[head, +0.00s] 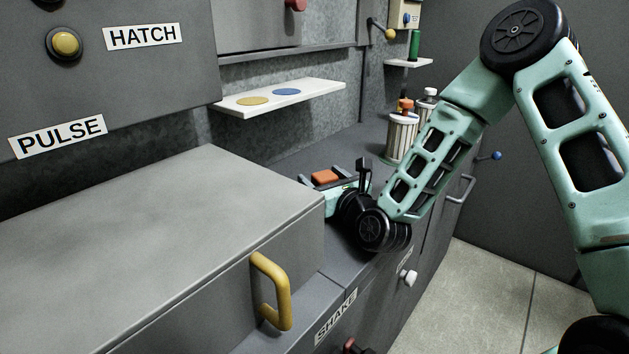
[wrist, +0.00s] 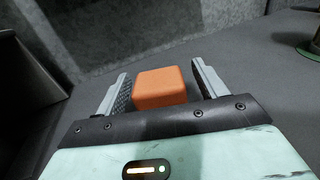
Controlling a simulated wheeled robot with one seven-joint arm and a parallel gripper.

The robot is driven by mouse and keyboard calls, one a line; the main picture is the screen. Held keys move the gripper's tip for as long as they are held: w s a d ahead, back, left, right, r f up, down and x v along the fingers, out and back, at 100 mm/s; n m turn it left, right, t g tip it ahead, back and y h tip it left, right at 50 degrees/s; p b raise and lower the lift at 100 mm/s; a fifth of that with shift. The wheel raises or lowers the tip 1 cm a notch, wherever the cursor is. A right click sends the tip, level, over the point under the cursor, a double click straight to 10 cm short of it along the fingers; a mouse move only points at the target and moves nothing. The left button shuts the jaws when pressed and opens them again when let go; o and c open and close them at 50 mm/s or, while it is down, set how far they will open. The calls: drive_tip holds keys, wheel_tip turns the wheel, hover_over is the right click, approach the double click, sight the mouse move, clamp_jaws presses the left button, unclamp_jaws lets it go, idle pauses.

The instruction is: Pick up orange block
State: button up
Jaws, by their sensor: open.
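The orange block (wrist: 160,88) lies on the grey counter. In the wrist view it sits between the two fingers of my gripper (wrist: 160,84). A narrow gap shows on its right side, and its left side is close to the left finger; I cannot tell whether they touch. In the head view the orange block (head: 325,177) shows its top behind my gripper (head: 332,176), which is low over the counter beside the large grey box. The gripper is open around the block. The block's lower part is hidden in the head view.
A grey box with a yellow handle (head: 272,291) stands close left of my gripper. A white shelf (head: 315,95) with yellow and blue discs is above. Ribbed containers (head: 402,137) stand farther back on the counter. Bare counter (wrist: 245,50) lies beyond the block.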

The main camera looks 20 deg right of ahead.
drive_tip(key=c, duration=1.3)
drive_tip(key=shift+r, duration=0.15)
